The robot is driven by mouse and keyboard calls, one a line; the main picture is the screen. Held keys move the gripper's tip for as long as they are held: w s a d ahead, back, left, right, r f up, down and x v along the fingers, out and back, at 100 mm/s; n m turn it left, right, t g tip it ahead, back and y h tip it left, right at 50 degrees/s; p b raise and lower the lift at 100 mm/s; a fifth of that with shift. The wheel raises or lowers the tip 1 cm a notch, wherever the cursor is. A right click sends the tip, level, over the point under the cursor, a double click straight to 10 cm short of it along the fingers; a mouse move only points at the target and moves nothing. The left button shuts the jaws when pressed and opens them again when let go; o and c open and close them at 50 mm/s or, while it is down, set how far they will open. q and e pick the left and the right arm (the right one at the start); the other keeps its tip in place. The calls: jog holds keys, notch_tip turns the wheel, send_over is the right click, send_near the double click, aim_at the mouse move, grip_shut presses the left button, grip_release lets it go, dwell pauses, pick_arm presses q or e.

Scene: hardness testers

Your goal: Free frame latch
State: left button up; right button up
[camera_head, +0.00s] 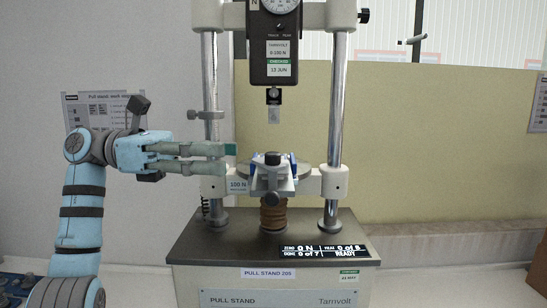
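The pull stand (273,255) stands ahead of me, with two steel columns and a crosshead (328,181) low between them. I cannot tell for sure which part is the frame latch. A grey collar with a small side knob (206,115) sits on the left column, above my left gripper. My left gripper (229,158) points right, in front of the left column and beside the clamp. Its two fingers are a little apart, with no object visible between them. A clamp vise (273,184) with blue sides sits mid-stand. My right gripper is out of view.
A force gauge (274,50) hangs above the clamp, with a small grip (274,105) below it. A display (324,251) on the base reads "READY". A yellow panel (420,140) stands behind. A cardboard box (538,268) is at right. Space right of the stand is clear.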

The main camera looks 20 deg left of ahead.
aim_at(273, 153)
pick_arm(q)
jog(key=d, duration=0.2)
jog(key=w+d, duration=0.1)
jog(key=d, duration=0.2)
jog(key=w+d, duration=0.1)
jog(key=d, duration=0.1)
jog(key=shift+d+f, duration=0.15)
jog(key=shift+f, duration=0.05)
jog(key=shift+d, duration=0.35)
jog(key=shift+s+d+r, duration=0.1)
jog(key=shift+s+d, duration=0.1)
jog(key=shift+d, duration=0.1)
jog(key=shift+w, duration=0.1)
grip_shut()
